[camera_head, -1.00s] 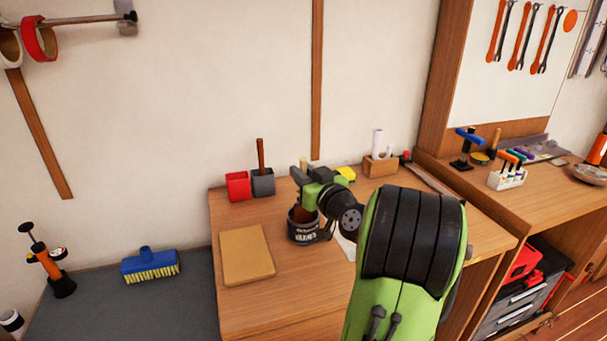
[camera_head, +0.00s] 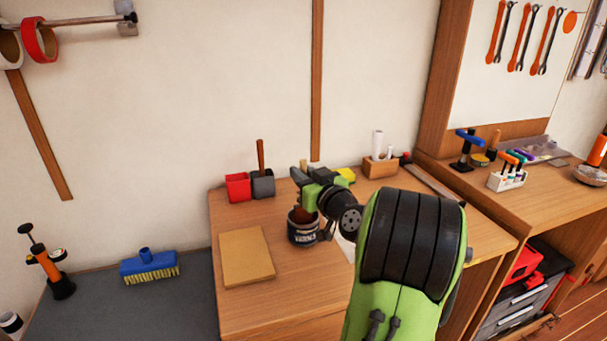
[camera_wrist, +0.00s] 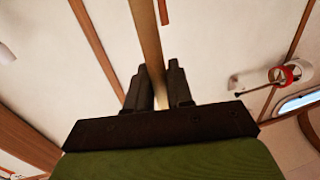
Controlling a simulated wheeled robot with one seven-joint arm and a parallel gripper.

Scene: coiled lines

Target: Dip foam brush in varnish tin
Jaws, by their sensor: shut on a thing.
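The dark varnish tin (camera_head: 303,239) stands upright on the wooden bench, with a pale label on its front. My gripper (camera_head: 305,181) is directly above the tin and shut on the foam brush. In the wrist view, the brush's pale wooden handle (camera_wrist: 147,40) runs between the two dark fingers (camera_wrist: 158,90). In the head view, the brown foam head (camera_head: 303,214) hangs below my gripper at the tin's mouth. Its lower end is hidden by the tin wall, so I cannot tell how deep it sits.
A tan board (camera_head: 246,257) lies left of the tin. Behind it stand a red cup (camera_head: 237,186) and a grey cup (camera_head: 262,184) holding a stick. A yellow item (camera_head: 346,174) and a wooden holder (camera_head: 380,167) are at the back right. The bench front is clear.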

